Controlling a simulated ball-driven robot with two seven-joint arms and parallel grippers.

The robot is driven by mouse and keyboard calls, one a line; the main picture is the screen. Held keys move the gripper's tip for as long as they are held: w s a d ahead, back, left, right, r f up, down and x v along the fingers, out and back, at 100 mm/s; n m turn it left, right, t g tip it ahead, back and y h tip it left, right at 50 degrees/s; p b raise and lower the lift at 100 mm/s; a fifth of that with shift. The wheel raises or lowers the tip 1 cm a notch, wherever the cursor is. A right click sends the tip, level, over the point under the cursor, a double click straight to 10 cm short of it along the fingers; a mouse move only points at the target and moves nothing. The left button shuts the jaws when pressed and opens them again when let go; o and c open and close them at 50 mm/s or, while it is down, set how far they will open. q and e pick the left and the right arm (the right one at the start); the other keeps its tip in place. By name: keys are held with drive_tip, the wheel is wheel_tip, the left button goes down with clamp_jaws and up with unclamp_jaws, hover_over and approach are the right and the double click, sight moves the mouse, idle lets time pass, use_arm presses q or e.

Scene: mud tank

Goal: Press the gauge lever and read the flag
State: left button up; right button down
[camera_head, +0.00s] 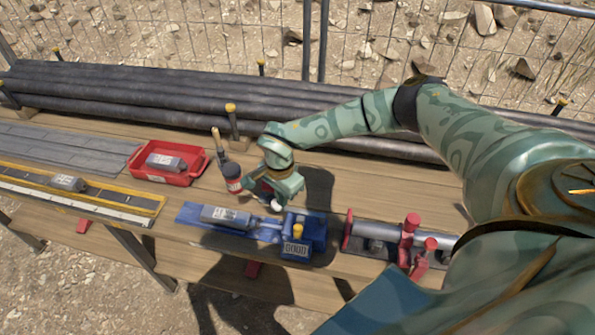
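My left gripper is not in view.
A red tray (185,178) holds a grey block. A red-handled clamp (408,240) stands right of the blue device. Black pipes (150,98) lie behind. A yellow-edged rail (130,208) lies at left.

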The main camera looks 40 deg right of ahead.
wheel_tip(320, 180, up, 11)
drive_tip(key=p, duration=0.9)
drive_tip(key=shift+f, duration=0.1)
drive_tip(key=shift+a, duration=0.1)
